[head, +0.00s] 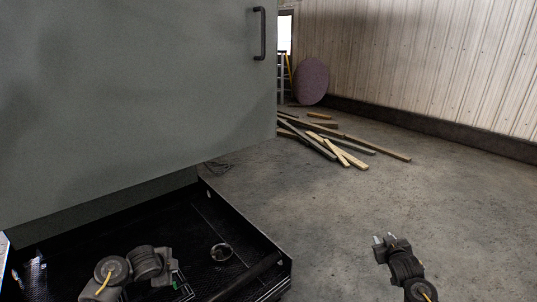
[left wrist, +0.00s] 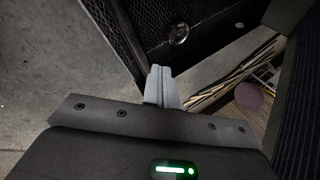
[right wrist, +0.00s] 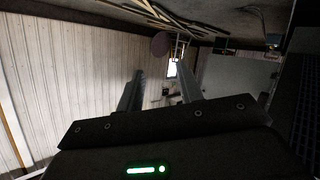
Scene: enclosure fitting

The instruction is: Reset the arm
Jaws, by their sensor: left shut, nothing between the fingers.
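My right gripper (head: 385,240) is raised over the bare concrete floor at the lower right of the head view. In the right wrist view its two fingers (right wrist: 160,88) stand wide apart with nothing between them. My left arm is at the lower left of the head view, in front of the black mesh-lined enclosure base (head: 205,285). In the left wrist view the left gripper's fingers (left wrist: 162,80) are together and empty. A large grey panel (head: 130,90) with a dark handle (head: 259,33) fills the upper left of the head view.
A round metal ring (head: 221,252) lies in the black base. Several wooden boards (head: 335,140) are strewn on the floor behind, near a purplish round disc (head: 311,81) and a ladder (head: 283,75). A ribbed wall (head: 430,60) closes the right side. The floor between is clear.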

